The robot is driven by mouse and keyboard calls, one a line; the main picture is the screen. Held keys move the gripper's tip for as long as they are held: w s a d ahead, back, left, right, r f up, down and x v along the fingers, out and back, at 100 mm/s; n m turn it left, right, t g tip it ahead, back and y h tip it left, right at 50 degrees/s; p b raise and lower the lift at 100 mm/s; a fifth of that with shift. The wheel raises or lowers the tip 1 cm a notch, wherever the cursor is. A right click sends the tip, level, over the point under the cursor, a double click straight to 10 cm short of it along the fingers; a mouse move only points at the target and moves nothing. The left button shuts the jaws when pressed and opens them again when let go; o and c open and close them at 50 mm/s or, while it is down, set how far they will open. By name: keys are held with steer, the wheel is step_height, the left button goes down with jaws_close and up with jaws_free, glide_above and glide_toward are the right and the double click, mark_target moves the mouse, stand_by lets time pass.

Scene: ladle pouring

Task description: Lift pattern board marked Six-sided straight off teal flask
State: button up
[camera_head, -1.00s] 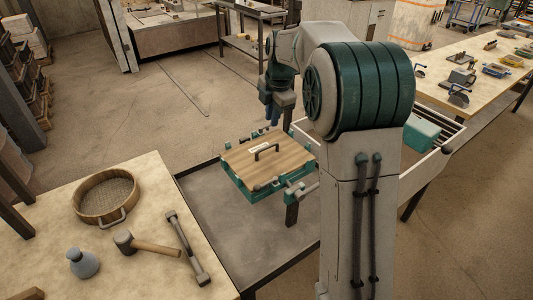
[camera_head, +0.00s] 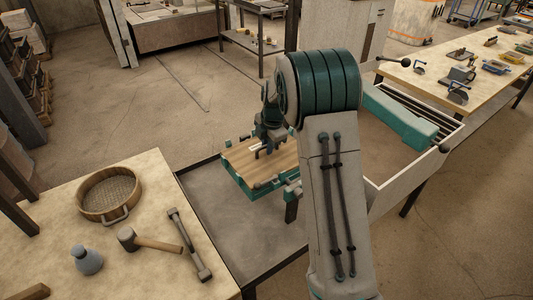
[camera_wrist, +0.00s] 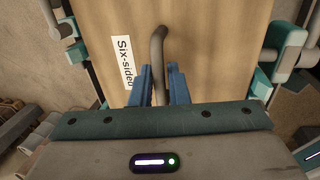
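The wooden pattern board (camera_head: 283,158) lies flat in the teal flask (camera_head: 237,181) on the dark metal table. In the wrist view the board (camera_wrist: 215,25) carries a white label (camera_wrist: 123,62) reading "Six-sided". A dark curved handle (camera_wrist: 157,45) stands on the board beside the label. My gripper (camera_wrist: 158,80) has its two blue fingers on either side of the handle, with gaps visible, so it looks open. In the head view my gripper (camera_head: 262,152) is low over the board and hides its middle. The teal flask edge (camera_wrist: 85,50) also shows in the wrist view.
Teal and grey fittings (camera_wrist: 285,40) flank the board. A bench at left holds a round sieve (camera_head: 109,194), a mallet (camera_head: 150,242), a metal rammer (camera_head: 189,245) and a grey-blue bottle (camera_head: 87,261). The metal table's front (camera_head: 230,235) is bare.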

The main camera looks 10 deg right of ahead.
steer(key=shift+f, duration=0.2)
jaws_close()
steer(key=shift+w+r, duration=0.1)
steer(key=shift+r, duration=0.05)
steer(key=shift+r, duration=0.6)
step_height(320, 180, up, 2)
steer(key=shift+r+b, duration=0.25)
steer(key=shift+b, duration=0.25)
steer(key=s+d+r+b, duration=0.1)
steer(key=s+d+r, duration=0.1)
steer(key=d+r, duration=0.5)
steer(key=d, duration=0.4)
steer(key=shift+d+r, duration=0.25)
steer(key=shift+r, duration=0.1)
